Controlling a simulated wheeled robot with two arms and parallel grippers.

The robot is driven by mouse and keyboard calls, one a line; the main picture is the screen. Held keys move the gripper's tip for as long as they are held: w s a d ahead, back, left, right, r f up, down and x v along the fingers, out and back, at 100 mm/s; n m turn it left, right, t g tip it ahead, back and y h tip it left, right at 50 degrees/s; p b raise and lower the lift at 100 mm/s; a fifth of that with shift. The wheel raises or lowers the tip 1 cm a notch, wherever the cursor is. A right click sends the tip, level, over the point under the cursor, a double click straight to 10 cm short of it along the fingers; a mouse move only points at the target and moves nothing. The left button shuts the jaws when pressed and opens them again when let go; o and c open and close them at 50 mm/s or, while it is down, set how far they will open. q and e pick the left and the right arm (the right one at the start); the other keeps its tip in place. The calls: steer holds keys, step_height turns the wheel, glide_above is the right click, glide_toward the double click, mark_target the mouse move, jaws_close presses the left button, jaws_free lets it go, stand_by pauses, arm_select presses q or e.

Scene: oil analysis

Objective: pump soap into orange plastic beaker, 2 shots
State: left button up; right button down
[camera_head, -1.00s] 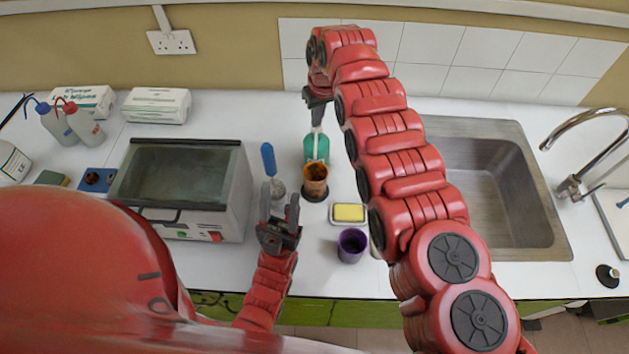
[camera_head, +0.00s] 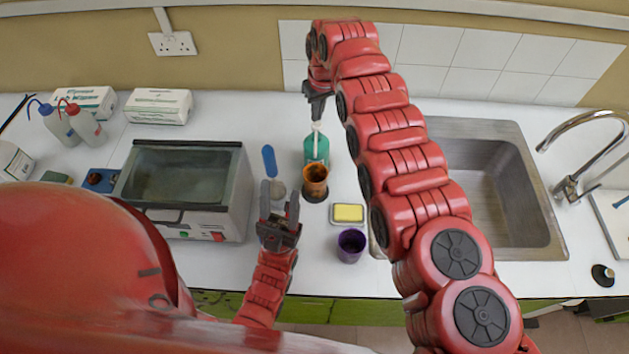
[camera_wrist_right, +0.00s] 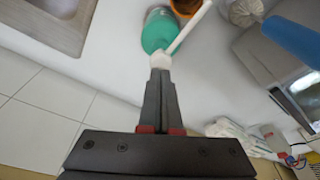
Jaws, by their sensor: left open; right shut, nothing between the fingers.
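The green soap bottle (camera_head: 316,149) with a white pump stands on the counter; it also shows in the right wrist view (camera_wrist_right: 157,32). The orange plastic beaker (camera_head: 315,178) stands just in front of it on a dark round base, under the side of the pump spout. My right gripper (camera_head: 317,117) is shut and empty, pointing down with its fingertips at the white pump head (camera_wrist_right: 162,60). I cannot tell whether they touch it. My left gripper (camera_head: 279,190) is open and empty, left of and slightly in front of the beaker.
A blue-handled brush (camera_head: 269,160) stands behind my left gripper. A yellow sponge in a dish (camera_head: 348,213) and a purple cup (camera_head: 351,245) are to the front right.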

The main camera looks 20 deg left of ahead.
mark_target(317, 125)
steer(key=shift+f, duration=0.2)
steer(key=shift+f+b, duration=0.75)
steer(key=shift+s+f+b, duration=0.2)
steer(key=shift+f+b, duration=0.35)
steer(key=shift+w+r+p, duration=0.2)
steer(key=shift+r+p, duration=0.15)
steer(key=shift+r, duration=1)
step_height(317, 125, up, 6)
steer(key=p, duration=0.4)
